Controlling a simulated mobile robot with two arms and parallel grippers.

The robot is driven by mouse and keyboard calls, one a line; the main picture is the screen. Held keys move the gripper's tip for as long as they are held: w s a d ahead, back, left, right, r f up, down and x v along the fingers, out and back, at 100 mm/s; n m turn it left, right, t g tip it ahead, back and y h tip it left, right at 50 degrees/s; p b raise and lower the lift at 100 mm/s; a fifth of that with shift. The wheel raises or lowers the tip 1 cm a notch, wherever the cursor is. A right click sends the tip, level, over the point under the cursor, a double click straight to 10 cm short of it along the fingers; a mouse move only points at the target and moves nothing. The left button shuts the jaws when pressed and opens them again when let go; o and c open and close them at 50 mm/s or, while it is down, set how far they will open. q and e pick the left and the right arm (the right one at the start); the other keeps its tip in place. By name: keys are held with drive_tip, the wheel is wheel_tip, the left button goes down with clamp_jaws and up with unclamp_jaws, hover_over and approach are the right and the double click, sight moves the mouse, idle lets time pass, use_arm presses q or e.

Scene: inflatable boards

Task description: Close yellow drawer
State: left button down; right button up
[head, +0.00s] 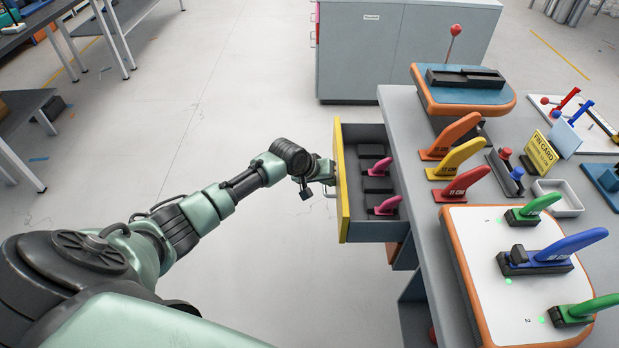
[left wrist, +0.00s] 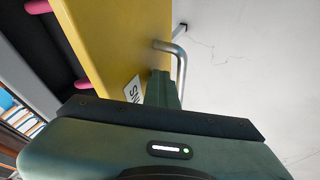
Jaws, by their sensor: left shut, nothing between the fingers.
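The yellow drawer (head: 343,182) stands open, pulled out to the left from under the grey workbench. Pink-handled tools (head: 385,206) lie in its dark inside. In the left wrist view the yellow drawer front (left wrist: 125,45) fills the upper middle, with a metal bar handle (left wrist: 180,62) and a partly hidden white label. My left gripper (head: 330,172) is at the outer face of the drawer front. Its shut, empty fingers (left wrist: 163,88) are close to the front beside the handle; I cannot tell whether they touch it. My right gripper is not in view.
The workbench (head: 405,130) on the right carries red, yellow, green and blue handled tools, a white board (head: 495,265) and a small tray (head: 558,198). A grey cabinet (head: 360,50) stands behind. The floor left of the drawer is clear.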

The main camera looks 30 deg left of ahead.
use_arm(q)
approach(374, 181)
drive_tip(key=d+f, duration=0.1)
drive_tip(key=w+d+f+b, duration=0.1)
drive_tip(key=d+f, duration=0.1)
drive_tip(key=shift+w+d, duration=0.1)
idle(0.4)
